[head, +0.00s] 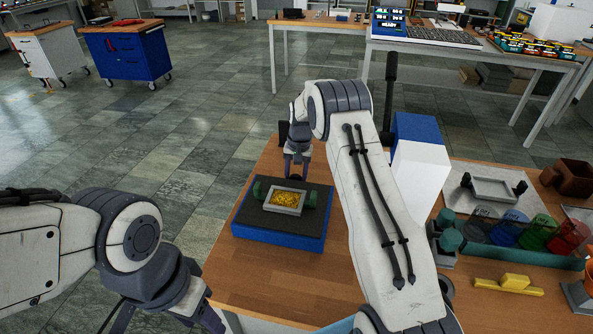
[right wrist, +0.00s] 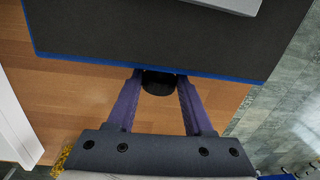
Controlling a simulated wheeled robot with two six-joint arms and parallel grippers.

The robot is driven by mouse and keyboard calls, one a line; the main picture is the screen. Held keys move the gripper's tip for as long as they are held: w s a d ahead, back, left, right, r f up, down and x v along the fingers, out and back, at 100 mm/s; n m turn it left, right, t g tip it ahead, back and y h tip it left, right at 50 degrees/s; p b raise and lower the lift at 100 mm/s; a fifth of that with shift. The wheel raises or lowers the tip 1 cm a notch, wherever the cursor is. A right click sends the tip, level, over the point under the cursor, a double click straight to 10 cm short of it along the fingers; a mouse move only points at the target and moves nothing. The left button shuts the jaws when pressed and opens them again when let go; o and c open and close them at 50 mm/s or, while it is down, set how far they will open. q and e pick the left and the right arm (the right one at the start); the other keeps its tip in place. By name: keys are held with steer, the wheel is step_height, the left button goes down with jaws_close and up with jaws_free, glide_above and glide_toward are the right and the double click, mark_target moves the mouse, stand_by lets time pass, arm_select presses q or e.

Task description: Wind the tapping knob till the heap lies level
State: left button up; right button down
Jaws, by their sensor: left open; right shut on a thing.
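A black pad on a blue base (head: 240,222) sits on the wooden table. It carries a small grey tray (head: 270,207) with a golden granular heap (head: 286,200) in it, with dark green blocks at the tray's two ends. My right gripper (head: 297,172) reaches down at the far side of the base. In the right wrist view its fingers are shut on the black tapping knob (right wrist: 158,84) at the base's blue edge. The knob is hidden in the head view. My left gripper (head: 168,304) is open and empty at the bottom left, its tips partly cut off.
A white and blue box (head: 420,160) stands right of my right arm. Further right are a second grey tray (head: 492,190), coloured containers (head: 510,230), a yellow block (head: 515,282) and a brown container (head: 572,177). The wooden table (head: 275,285) is clear in front of the base.

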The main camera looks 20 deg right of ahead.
steer(key=shift+w+a+r+g+h+p, duration=0.1)
steer(key=shift+w+a+g+h+p, duration=0.1)
steer(key=shift+g+h+p, duration=0.3)
arm_select(q)
steer(key=shift+r+b, duration=0.4)
steer(key=shift+r, duration=0.05)
arm_select(e)
steer(key=shift+a+g+h, duration=0.1)
steer(key=shift+g+h, duration=0.5)
steer(key=shift+h, duration=0.5)
steer(key=shift+c, duration=1.4)
jaws_free()
